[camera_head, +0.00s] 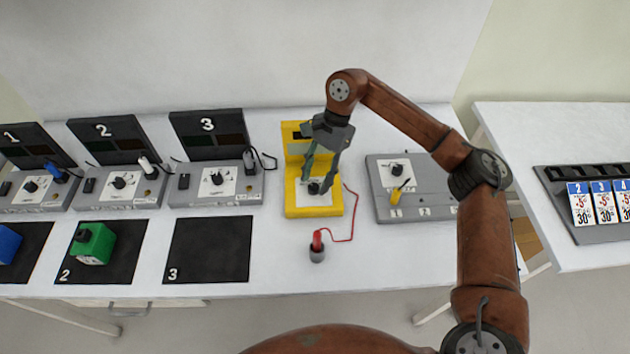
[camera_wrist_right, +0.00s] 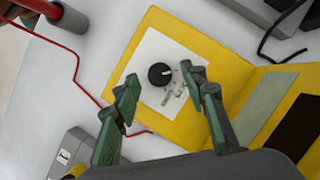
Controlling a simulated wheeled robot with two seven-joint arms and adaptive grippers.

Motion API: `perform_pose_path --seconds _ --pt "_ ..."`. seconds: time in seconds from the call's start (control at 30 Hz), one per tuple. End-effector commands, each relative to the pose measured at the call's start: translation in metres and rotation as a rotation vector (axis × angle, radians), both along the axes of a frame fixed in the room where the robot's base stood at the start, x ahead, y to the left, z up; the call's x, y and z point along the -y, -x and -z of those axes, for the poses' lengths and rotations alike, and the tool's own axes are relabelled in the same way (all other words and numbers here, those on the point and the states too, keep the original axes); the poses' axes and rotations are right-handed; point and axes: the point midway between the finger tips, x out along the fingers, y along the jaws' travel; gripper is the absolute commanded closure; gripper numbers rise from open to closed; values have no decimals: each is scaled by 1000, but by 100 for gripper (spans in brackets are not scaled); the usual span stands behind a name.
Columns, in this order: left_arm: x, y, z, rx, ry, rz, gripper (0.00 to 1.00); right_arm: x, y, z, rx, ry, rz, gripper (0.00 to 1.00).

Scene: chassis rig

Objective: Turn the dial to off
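The yellow device (camera_head: 291,203) stands on the white table, with a black dial (camera_head: 314,188) on its white face plate. In the right wrist view the black dial (camera_wrist_right: 160,74) shows a light pointer mark, with small printed marks beside it that are too small to read. My right gripper (camera_head: 320,182) is over the yellow device (camera_wrist_right: 150,32). In the wrist view its green-padded fingers (camera_wrist_right: 158,82) are spread apart, with the dial seen between and just beyond the tips. Nothing is between the fingers that I can see held. My left gripper is out of view.
Three grey stations marked 1, 2 and 3 (camera_head: 217,185) stand to the left, with black mats in front. A green block (camera_head: 92,244) sits on mat 2. A red probe in a grey holder (camera_head: 317,246) is in front, its red wire running to the device. A grey box (camera_head: 420,205) is at right.

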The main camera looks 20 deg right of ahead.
Motion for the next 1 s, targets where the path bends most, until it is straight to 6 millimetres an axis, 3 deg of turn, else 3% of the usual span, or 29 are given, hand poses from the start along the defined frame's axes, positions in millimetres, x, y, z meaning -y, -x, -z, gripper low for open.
perform_pose_path --seconds 0.3,0.5,1.0 --pt "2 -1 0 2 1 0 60 22 -13 -62 5 0 3 60" --pt "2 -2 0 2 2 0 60 32 -18 -88 2 -1 3 60" --pt "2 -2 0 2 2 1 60 36 -20 -98 1 -1 2 60"
